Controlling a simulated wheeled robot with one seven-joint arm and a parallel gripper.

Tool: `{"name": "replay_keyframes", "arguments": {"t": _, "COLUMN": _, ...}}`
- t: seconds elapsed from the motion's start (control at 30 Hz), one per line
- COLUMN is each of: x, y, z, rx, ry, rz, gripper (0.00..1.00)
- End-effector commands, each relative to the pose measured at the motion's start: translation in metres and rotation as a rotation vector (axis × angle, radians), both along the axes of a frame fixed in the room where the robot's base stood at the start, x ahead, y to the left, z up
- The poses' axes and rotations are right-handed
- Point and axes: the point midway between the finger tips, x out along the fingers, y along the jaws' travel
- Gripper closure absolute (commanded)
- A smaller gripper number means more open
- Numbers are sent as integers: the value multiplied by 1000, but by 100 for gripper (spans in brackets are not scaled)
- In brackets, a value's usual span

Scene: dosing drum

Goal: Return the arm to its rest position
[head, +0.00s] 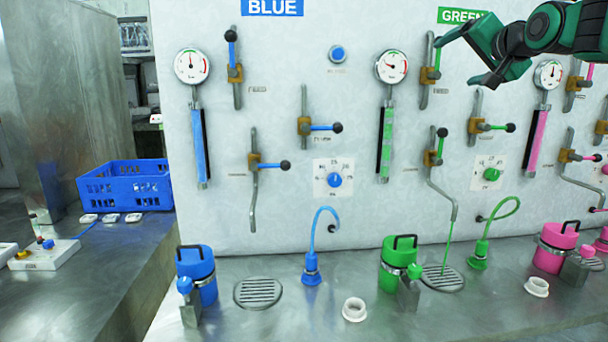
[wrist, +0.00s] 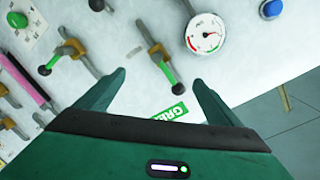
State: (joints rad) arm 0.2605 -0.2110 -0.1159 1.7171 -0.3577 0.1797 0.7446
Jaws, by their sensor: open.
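My gripper (head: 468,62) is dark green and shows at the upper right of the head view, in front of the white panel near the green label (head: 460,16). Its two fingers are spread apart with nothing between them. In the wrist view the open fingers of my gripper (wrist: 158,88) frame the panel, with the green label (wrist: 168,113) low between them. My arm (head: 570,28) reaches in from the right edge of the head view. A green-handled valve (head: 437,72) is close to the fingers in the picture; I cannot tell the gap between them.
The panel (head: 285,100) carries gauges, valves and dials in blue, green and pink columns. On the steel counter (head: 250,325) stand a blue canister (head: 200,270), a green canister (head: 398,265) and a pink canister (head: 553,247). A blue crate (head: 125,187) sits at left.

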Motion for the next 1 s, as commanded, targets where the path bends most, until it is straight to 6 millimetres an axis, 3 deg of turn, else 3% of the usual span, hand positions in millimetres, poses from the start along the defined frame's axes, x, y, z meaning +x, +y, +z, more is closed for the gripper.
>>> {"name": "replay_keyframes", "arguments": {"t": 0.1, "x": -23, "y": -18, "z": -68, "rx": -44, "ry": 164, "rz": -44, "gripper": 12}}
{"name": "replay_keyframes", "arguments": {"t": 0.27, "x": -69, "y": -37, "z": -162, "rx": -101, "ry": 402, "rz": -78, "gripper": 12}}
{"name": "replay_keyframes", "arguments": {"t": 0.47, "x": -145, "y": -47, "z": -269, "rx": -148, "ry": 696, "rz": -73, "gripper": 12}}
{"name": "replay_keyframes", "arguments": {"t": 0.6, "x": -209, "y": -46, "z": -336, "rx": -162, "ry": 898, "rz": -42, "gripper": 12}}
{"name": "replay_keyframes", "arguments": {"t": 0.8, "x": -309, "y": -31, "z": -416, "rx": -157, "ry": 1174, "rz": 43, "gripper": 12}}
{"name": "replay_keyframes", "arguments": {"t": 1.0, "x": -389, "y": -12, "z": -463, "rx": -131, "ry": 1372, "rz": 134, "gripper": 12}}
